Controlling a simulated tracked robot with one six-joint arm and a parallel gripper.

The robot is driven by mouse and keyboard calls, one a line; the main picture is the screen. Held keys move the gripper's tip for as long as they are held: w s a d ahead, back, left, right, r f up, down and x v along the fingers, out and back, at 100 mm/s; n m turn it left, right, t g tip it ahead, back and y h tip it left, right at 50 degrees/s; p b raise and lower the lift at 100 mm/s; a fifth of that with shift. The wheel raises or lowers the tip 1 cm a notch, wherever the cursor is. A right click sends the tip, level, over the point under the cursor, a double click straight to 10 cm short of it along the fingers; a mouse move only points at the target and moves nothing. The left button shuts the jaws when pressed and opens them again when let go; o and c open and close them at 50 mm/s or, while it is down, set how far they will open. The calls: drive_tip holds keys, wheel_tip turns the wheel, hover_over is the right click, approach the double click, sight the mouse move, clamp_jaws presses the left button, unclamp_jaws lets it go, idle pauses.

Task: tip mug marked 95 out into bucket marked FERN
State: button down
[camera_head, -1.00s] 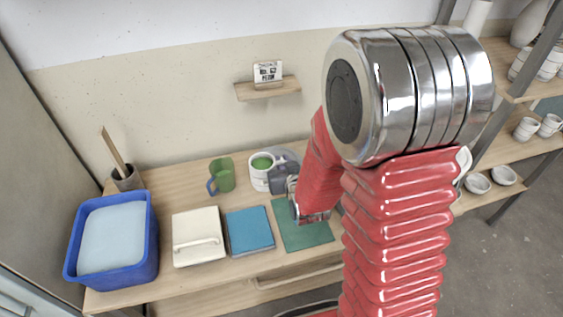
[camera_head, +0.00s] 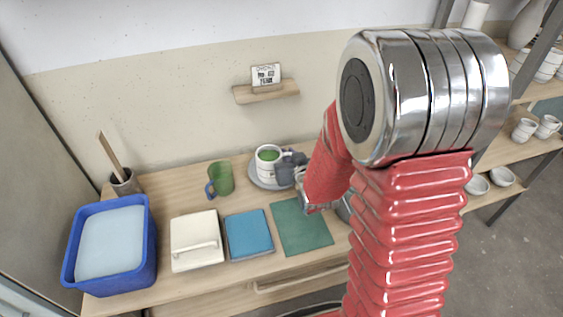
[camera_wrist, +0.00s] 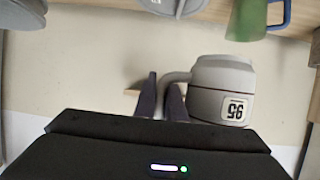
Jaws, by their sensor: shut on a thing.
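The white mug marked 95 (camera_wrist: 222,92) hangs by its handle between the two fingers of my gripper (camera_wrist: 160,97), which is shut on it. The wrist view is upside down, so the mug looks about upright. In the head view the mug (camera_head: 267,166) holds green glaze, and my gripper (camera_head: 287,170) is on its right side. A grey round thing (camera_head: 257,178) shows below and beside the mug; it also shows at the wrist view's edge (camera_wrist: 180,8). I cannot read FERN on anything. A dark rim shows at the bottom edge of the head view.
A green jug with a blue handle (camera_head: 221,179) stands left of the mug. A blue tub (camera_head: 152,262), a cream lidded box (camera_head: 196,235), a blue tile (camera_head: 249,233) and a green mat (camera_head: 302,230) fill the table front. A wall shelf (camera_head: 266,92) holds a small sign.

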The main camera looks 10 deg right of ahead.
drive_tip(key=s+d+r+m+h, duration=0.1)
drive_tip(key=d+r, duration=0.2)
drive_tip(key=d, duration=0.9)
drive_tip(key=s+d+r+m+h, duration=0.1)
drive_tip(key=d+r, duration=0.2)
drive_tip(key=d, duration=1)
drive_tip(key=s+d+r+h, duration=0.1)
drive_tip(key=s+d+r, duration=0.1)
drive_tip(key=d, duration=1.1)
drive_tip(key=shift+r+m, duration=0.4)
drive_tip(key=shift+r, duration=0.4)
drive_tip(key=shift+s, duration=0.1)
drive_tip(key=shift+f, duration=0.25)
drive_tip(key=shift+d+f+n+t+h, duration=0.2)
drive_tip(key=shift+d+n+t+h, duration=0.1)
drive_tip(key=shift+n+h, duration=0.3)
drive_tip(key=shift+d+f+n+t+h, duration=0.25)
drive_tip(key=shift+n+h, duration=0.25)
drive_tip(key=shift+n, duration=0.2)
